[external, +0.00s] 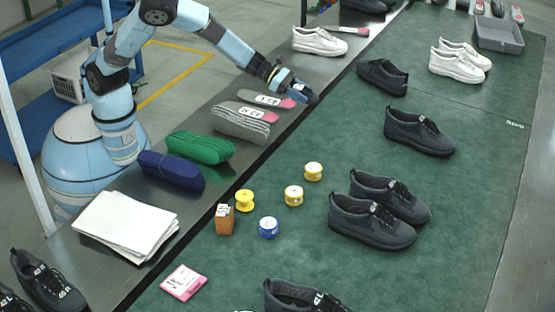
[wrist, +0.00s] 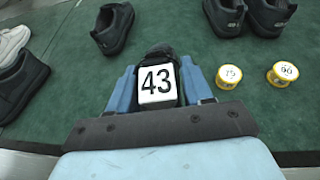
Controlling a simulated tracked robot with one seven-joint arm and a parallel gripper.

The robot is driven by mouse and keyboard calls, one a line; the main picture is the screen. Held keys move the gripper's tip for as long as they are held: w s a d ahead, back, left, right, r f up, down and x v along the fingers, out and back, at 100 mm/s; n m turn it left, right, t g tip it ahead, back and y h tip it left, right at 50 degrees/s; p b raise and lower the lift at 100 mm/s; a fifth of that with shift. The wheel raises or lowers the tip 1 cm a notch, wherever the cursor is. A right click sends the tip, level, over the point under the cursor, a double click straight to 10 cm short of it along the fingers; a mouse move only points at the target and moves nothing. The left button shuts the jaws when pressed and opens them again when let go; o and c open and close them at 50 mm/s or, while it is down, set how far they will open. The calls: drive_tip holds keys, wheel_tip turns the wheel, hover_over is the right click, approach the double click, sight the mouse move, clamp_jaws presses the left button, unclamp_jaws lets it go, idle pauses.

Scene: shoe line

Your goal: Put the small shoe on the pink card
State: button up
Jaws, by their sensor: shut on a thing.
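My gripper (wrist: 158,88) is shut on a dark thing with a white label reading 43 (wrist: 158,84). It looks like a small dark shoe, but most of its shape is hidden between the blue fingers. In the external view my gripper (external: 300,93) is above the inner edge of the green mat, near the insoles, and the held thing is hard to make out there. The pink card (external: 183,283) lies flat at the front left of the green mat, well away from my gripper, with a white printed patch and nothing on it.
Several dark shoes (external: 420,133) and white shoes (external: 459,65) stand on the green mat (external: 300,240). Yellow spools (external: 293,195), a blue spool (external: 268,228) and an orange box (external: 224,219) stand between my gripper and the card. Insoles and white paper (external: 125,224) lie along the metal edge.

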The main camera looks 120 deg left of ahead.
drive_tip(key=w+d+f+m+g+h, duration=0.1)
drive_tip(key=d+f+m+h, duration=0.2)
drive_tip(key=d, duration=0.8)
drive_tip(key=d+f+m+g+h, duration=0.1)
drive_tip(key=d+f+m+h, duration=0.15)
drive_tip(key=d, duration=0.85)
drive_tip(key=w+d+f+m+g+h, duration=0.1)
drive_tip(key=d+f+m+h, duration=0.2)
drive_tip(key=d, duration=0.8)
drive_tip(key=s+d+r+m+g+h, duration=0.25)
drive_tip(key=s+d+m, duration=0.2)
drive_tip(key=d, duration=0.65)
drive_tip(key=s+d+r+m+g+h, duration=0.25)
drive_tip(key=s+d+g, duration=0.2)
drive_tip(key=d, duration=0.65)
drive_tip(key=s+d+r+m+g+h, duration=0.2)
drive_tip(key=s+d+r+m+g, duration=0.3)
drive_tip(key=d, duration=0.6)
drive_tip(key=n+t, duration=0.1)
hover_over(177, 275)
drive_tip(key=shift+y, duration=0.35)
drive_tip(key=f, duration=1.5)
drive_tip(key=shift+s+a+f, duration=0.15)
drive_tip(key=shift+s, duration=0.15)
drive_tip(key=shift+w+d+f, duration=0.2)
drive_tip(key=shift+w+f, duration=0.15)
drive_tip(key=shift+f, duration=0.2)
wheel_tip(177, 275, down, 3)
drive_tip(key=shift+r, duration=0.1)
